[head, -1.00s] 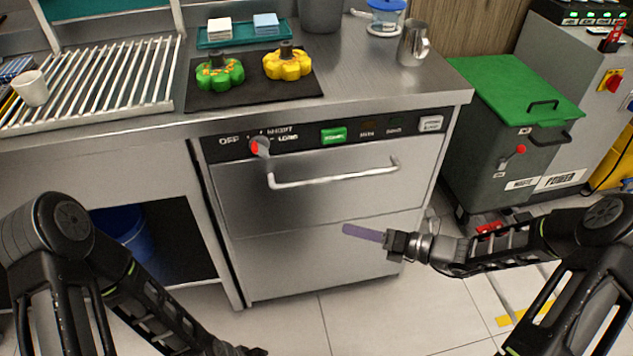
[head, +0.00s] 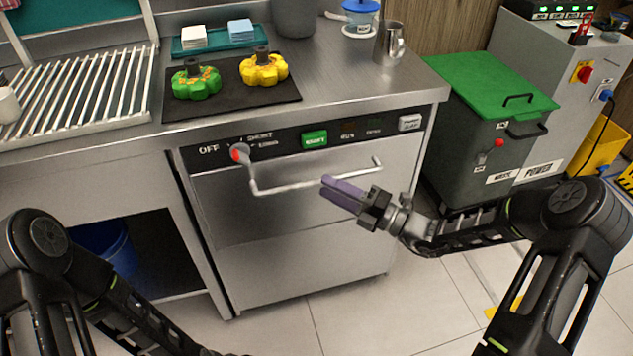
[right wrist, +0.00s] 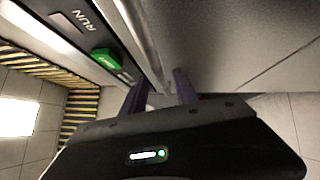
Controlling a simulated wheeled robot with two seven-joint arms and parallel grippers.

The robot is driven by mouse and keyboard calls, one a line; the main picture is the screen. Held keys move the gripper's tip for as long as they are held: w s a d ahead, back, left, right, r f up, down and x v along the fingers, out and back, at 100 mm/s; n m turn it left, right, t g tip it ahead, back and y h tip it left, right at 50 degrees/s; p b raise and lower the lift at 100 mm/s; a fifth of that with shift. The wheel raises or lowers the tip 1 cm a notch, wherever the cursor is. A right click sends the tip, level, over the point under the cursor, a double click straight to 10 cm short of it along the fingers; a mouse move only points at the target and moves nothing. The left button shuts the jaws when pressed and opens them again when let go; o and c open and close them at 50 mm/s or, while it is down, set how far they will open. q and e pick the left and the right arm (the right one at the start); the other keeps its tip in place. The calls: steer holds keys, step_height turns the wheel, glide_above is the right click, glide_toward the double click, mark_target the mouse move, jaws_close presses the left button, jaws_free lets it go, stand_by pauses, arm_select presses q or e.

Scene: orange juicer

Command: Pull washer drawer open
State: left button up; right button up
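The washer is a steel front under the counter, with its drawer (head: 290,222) closed and flush. A bar handle (head: 282,187) runs across the drawer's upper part. My right gripper (head: 326,187), with purple fingers, is open at the right half of the handle, its fingertips pointing toward the drawer front. In the right wrist view, the handle (right wrist: 143,38) runs down toward the gap between the parted fingers (right wrist: 160,85). Whether they touch it I cannot tell. My left arm is low at the left, and its fingers are out of the frame.
Above the drawer is a panel with a red-tipped knob (head: 239,153) and a green button (head: 314,139). A green-lidded bin (head: 487,110) stands right of the washer. A blue bucket (head: 103,248) sits under the counter at left. The floor in front is clear.

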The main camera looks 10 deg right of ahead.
mark_target(316, 180)
steer(key=x, duration=0.4)
steer(key=shift+a, duration=0.1)
steer(key=shift+c, duration=0.6)
jaws_close()
stand_by(0.8)
